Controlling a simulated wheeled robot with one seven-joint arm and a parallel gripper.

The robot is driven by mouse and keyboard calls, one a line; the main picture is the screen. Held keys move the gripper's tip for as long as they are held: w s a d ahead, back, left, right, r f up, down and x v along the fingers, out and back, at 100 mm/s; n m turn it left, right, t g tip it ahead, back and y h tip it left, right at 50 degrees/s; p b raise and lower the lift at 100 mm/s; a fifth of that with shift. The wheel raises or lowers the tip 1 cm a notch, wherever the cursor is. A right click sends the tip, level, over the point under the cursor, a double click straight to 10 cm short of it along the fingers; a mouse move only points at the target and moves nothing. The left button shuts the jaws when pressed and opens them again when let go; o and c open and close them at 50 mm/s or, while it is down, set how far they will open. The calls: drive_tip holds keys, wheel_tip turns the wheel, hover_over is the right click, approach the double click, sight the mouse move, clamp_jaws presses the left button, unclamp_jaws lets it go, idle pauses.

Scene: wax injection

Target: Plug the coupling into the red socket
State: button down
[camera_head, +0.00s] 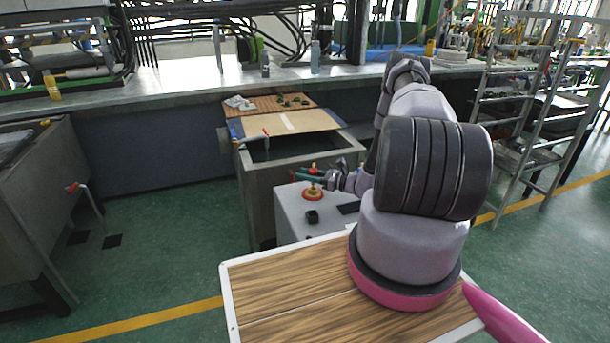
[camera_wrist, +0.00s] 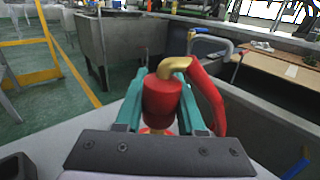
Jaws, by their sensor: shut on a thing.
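The coupling (camera_wrist: 162,98) is a red cylinder with a brass elbow on top and a curved red hose or handle on its right side. My gripper (camera_wrist: 160,108) has teal fingers shut on it from both sides, and it stands roughly upright. In the head view my gripper (camera_head: 312,175) is small and far off, over the grey cabinet. The red socket (camera_head: 312,195) is a round red piece on the cabinet top, directly below the coupling. The coupling hides most of the socket in the wrist view, so I cannot tell whether they touch.
A black socket-like piece (camera_head: 312,217) stands in front of the red socket on the grey cabinet (camera_head: 292,225). A grey tank (camera_head: 262,183) with a board on top stands behind. A wooden-topped surface (camera_head: 285,290) is nearest me.

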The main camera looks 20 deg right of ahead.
drive_tip(key=shift+f, duration=0.95)
drive_tip(key=shift+s+f, duration=0.15)
drive_tip(key=shift+f, duration=0.1)
